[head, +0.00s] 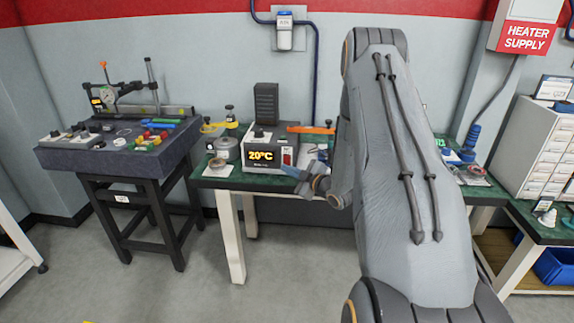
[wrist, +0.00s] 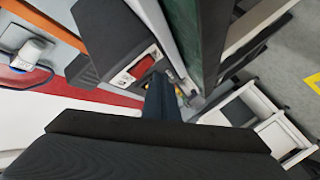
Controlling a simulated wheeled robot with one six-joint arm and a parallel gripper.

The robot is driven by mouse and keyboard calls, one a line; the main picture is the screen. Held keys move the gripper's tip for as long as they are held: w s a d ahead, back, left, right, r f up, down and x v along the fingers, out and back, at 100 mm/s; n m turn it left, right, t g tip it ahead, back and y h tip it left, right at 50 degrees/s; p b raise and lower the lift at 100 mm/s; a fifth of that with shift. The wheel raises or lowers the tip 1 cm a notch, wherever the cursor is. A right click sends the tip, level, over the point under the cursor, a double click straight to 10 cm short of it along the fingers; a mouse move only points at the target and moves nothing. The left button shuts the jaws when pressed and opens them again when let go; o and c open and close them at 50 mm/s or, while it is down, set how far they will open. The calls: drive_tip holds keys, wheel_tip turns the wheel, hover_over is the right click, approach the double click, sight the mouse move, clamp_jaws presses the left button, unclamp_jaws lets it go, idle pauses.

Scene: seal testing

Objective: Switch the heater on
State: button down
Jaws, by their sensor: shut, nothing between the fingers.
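In the wrist view the red switch (wrist: 143,68) shows on a pale plate on the dark heater body (wrist: 112,35). My gripper (head: 286,169) is shut and empty, its tips just below and in front of the switch. The fingers (wrist: 160,92) point toward the heater front in the wrist view. I cannot tell whether they touch it.
A red and white HEATER SUPPLY box (head: 526,37) hangs on the wall at right. Pots and small tools stand on the bench (head: 236,184) beside the heater. A dark instrument table (head: 115,160) stands at left, and a drawer cabinet (head: 540,150) at right. The floor in front is clear.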

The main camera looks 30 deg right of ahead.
drive_tip(key=shift+s+a+r+p, duration=0.15)
drive_tip(key=shift+s+a+p, duration=0.5)
drive_tip(key=shift+s, duration=0.4)
drive_tip(key=shift+s+a+r+p, duration=0.1)
drive_tip(key=shift+s+a+p, duration=0.35)
drive_tip(key=shift+s+a, duration=0.45)
drive_tip(key=shift+d+r, duration=0.1)
